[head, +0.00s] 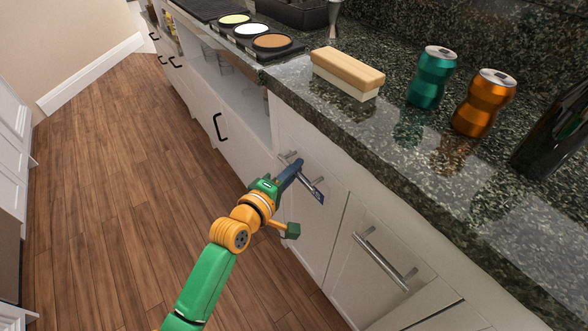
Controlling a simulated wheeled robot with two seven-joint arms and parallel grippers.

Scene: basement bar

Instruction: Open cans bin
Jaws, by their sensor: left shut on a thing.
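My left gripper (304,185) is at the cabinet front below the counter, shut on a metal bar handle (291,157). That handle is on a white front panel (323,203), which looks flush with its neighbours. A second white panel (375,285) with its own bar handle (383,261) is to the right. No label shows which front is the cans bin. A teal can (432,79) and an orange can (484,103) stand upright on the counter. My right gripper is not in view.
The dark granite counter (420,145) overhangs the fronts. On it are a wood-backed brush or block (347,71), a tray (262,50) with three round discs, and a dark bottle (556,130). The wooden floor (120,190) at left is clear.

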